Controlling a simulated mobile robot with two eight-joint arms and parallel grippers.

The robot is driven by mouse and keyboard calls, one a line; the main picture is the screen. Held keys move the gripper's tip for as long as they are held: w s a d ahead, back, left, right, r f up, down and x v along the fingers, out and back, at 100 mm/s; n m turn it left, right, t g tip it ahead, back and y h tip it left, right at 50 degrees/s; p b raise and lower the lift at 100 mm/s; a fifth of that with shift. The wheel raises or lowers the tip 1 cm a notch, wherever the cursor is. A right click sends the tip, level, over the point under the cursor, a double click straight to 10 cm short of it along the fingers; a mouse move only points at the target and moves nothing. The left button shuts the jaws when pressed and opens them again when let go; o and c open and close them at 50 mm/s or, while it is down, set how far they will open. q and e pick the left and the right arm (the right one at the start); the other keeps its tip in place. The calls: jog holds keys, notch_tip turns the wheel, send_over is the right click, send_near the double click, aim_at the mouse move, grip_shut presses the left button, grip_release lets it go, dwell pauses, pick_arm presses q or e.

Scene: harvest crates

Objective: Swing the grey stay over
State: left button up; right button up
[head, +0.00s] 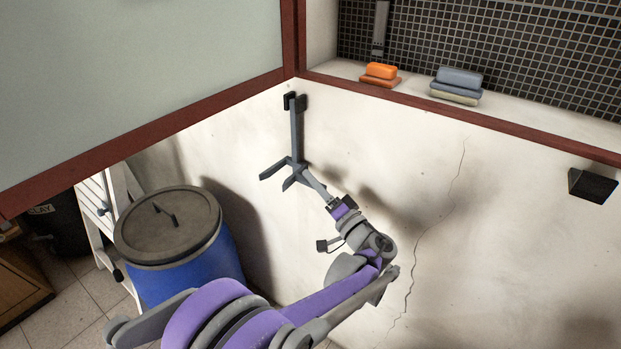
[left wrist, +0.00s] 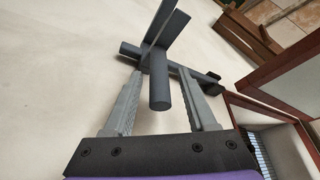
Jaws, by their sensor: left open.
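The grey stay (head: 297,132) is a long, thin bar on the pale wall, hanging down from a dark bracket (head: 290,101) near the corner of the red-brown frame. Grey pieces stick out at its lower end. My left gripper (head: 308,179) is at that lower end, its jaws open. In the left wrist view the stay's round grey peg (left wrist: 160,85) sits between the two spread fingers of the left gripper (left wrist: 160,76). I see a gap on each side of the peg. My right gripper is not in view.
A dark block (head: 592,185) is fixed to the wall at the right. A ledge above holds an orange block (head: 381,71) and a grey block (head: 459,79). A blue barrel (head: 185,280) with a grey lid stands below left. The wall between stay and dark block is clear.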

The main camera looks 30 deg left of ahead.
aim_at(298, 156)
pick_arm(q)
jog(key=shift+x, duration=1.1)
grip_shut()
dwell(0.7)
